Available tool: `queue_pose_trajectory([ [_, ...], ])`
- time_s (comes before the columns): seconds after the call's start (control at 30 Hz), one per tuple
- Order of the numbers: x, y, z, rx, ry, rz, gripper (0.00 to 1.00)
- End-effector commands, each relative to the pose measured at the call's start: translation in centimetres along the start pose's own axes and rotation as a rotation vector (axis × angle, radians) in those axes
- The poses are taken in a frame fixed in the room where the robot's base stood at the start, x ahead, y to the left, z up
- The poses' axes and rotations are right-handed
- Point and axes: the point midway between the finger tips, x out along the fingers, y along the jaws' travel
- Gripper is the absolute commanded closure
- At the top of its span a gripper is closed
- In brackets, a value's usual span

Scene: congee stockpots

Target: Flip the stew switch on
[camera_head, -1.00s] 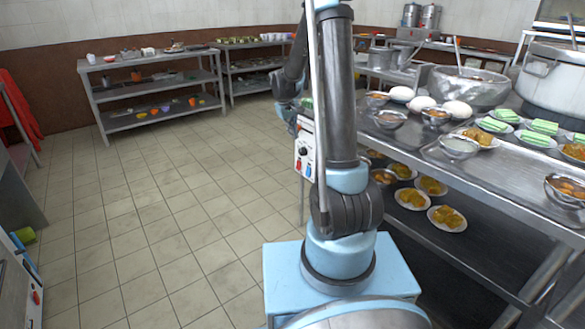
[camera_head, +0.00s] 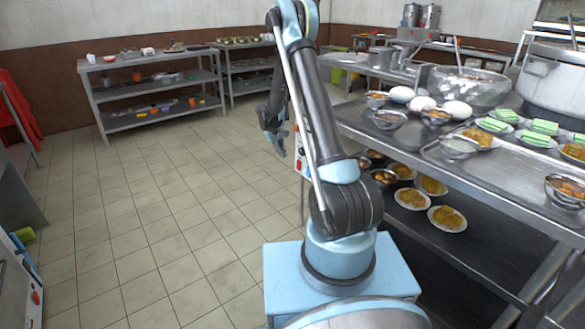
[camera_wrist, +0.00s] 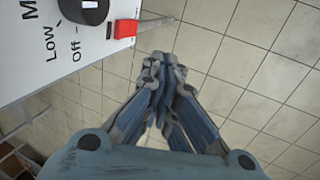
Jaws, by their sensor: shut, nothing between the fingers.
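A white control panel (camera_wrist: 40,45) fills the upper left of the wrist view, with "Low" and "Off" lettering around a black knob (camera_wrist: 94,10). A red switch (camera_wrist: 126,28) sits near the panel's edge. No stew label is readable, and I cannot tell whether the switch is on or off. My gripper (camera_wrist: 165,65) is shut and empty, apart from the red switch, below and to its right in the wrist view. In the head view my gripper (camera_head: 273,145) hangs left of the panel (camera_head: 298,150), which my arm mostly hides.
A steel table (camera_head: 480,178) with bowls, eggs and plates stands on the right; its lower shelf (camera_head: 440,245) holds more plates. A large stockpot (camera_head: 553,80) stands at the back right. Shelves (camera_head: 150,100) line the far wall.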

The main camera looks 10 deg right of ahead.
Motion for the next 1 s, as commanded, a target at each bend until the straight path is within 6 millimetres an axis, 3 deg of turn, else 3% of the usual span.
queue_pose_trajectory([
  [0.57,1.0,-0.1,-0.2,-0.003,-0.001,0.001,1.00],
  [1.0,7.1,-0.1,-0.2,-0.002,-0.002,0.001,1.00],
])
